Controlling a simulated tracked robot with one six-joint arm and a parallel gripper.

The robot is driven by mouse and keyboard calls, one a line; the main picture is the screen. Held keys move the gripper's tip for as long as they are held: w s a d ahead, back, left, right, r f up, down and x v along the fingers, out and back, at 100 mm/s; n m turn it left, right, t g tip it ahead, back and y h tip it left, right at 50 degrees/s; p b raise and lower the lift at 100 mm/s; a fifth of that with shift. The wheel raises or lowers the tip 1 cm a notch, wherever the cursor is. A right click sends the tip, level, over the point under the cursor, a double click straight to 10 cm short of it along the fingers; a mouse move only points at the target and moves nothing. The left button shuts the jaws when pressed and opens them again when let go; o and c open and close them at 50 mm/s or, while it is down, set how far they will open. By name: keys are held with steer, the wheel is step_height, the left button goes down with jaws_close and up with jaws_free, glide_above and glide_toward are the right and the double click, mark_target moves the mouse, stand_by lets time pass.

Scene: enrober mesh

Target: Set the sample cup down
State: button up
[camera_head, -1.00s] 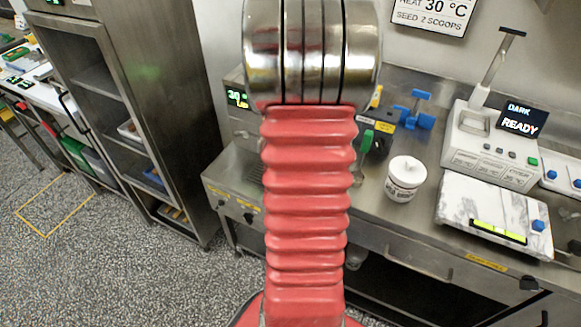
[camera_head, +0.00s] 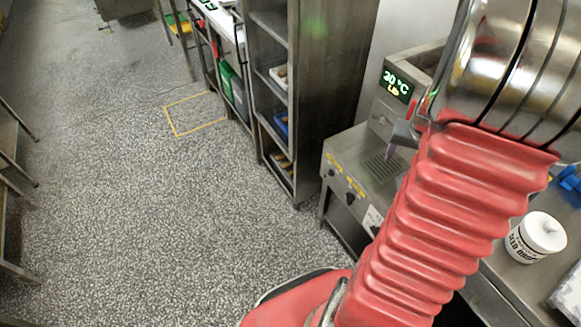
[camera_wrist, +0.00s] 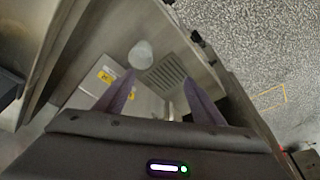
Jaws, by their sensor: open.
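A pale, round, translucent thing, which looks like the sample cup (camera_wrist: 141,55), stands on the steel counter beside a slotted drain grille in the wrist view. My gripper (camera_wrist: 159,76) is open, with its two dark fingers spread apart. The cup shows beyond the fingertips, nearer the left one, and nothing is held between them. I cannot tell how far the cup is from the fingers. In the head view my red-sleeved arm hides the cup and most of my gripper.
The drain grille (camera_wrist: 166,77) lies in the steel counter. A unit with a green "20 °C" display (camera_head: 397,85) stands behind. A white lidded jar (camera_head: 540,235) stands right of my arm. A steel cabinet (camera_head: 325,80) stands left of the counter. The speckled floor (camera_head: 150,220) is widely clear.

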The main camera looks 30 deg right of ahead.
steer(key=w+a+r+n+t, duration=0.1)
steer(key=w+a+r+n, duration=0.15)
steer(key=a+r, duration=0.55)
steer(key=w+a+r+n+t, duration=0.1)
steer(key=w+a+r+n, duration=0.15)
steer(key=a, duration=0.85)
steer(key=s+a+r+n+y, duration=0.1)
steer(key=s+a+r+n, duration=0.1)
steer(key=a, duration=0.7)
steer(key=s+a+r+n+t+y, duration=0.1)
steer(key=s+a+r, duration=0.4)
steer(key=a, duration=0.5)
steer(key=shift+s+r+n, duration=0.2)
steer(key=shift+n, duration=0.3)
steer(key=shift+o, duration=0.5)
